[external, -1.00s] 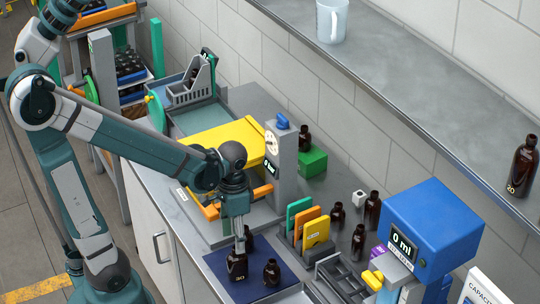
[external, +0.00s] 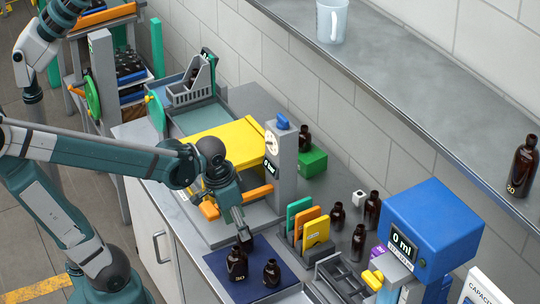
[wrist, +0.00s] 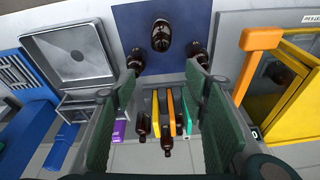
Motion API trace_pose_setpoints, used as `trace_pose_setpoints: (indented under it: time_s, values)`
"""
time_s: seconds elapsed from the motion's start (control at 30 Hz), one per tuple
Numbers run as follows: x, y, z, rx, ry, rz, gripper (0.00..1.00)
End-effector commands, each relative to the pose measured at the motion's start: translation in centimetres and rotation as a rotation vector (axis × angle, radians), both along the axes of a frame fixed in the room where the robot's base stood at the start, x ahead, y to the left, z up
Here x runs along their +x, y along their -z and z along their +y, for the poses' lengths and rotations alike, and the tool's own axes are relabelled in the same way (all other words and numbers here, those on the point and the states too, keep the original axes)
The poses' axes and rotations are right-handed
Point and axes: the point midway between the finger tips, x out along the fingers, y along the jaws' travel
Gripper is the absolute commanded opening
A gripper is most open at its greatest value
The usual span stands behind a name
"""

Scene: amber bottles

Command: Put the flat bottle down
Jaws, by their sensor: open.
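Three dark amber bottles stand upright on a dark blue mat (external: 216,258). The front-left one (external: 237,265) looks widest and is probably the flat bottle; in the wrist view it is the top middle one (wrist: 161,40). A small bottle (external: 271,274) stands to its right, also at left in the wrist view (wrist: 136,61). Another bottle (external: 249,241) stands behind, partly hidden by my gripper (external: 243,234). In the wrist view my gripper (wrist: 158,85) has its green fingers wide apart with nothing between them. The flat bottle is beyond the fingertips, apart from them.
Coloured plates (external: 316,231) stand in a rack right of the mat, with several more bottles (external: 358,242) behind. A yellow machine (external: 222,147) with a grey column (external: 283,165) stands behind the mat. A blue box with a display (external: 432,222) is at right.

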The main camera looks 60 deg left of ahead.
Motion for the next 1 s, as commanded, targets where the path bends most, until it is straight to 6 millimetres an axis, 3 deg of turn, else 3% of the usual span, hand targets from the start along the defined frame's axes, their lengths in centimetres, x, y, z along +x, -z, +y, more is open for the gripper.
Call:
trace_pose_setpoints:
  time_s: [0.6, 1.0]
  values:
    - [-0.7, -6.6, -1.0, -0.039, -0.089, -0.29, 0.44]
    - [-1.0, -8.4, -1.2, -0.058, -0.113, -0.373, 0.44]
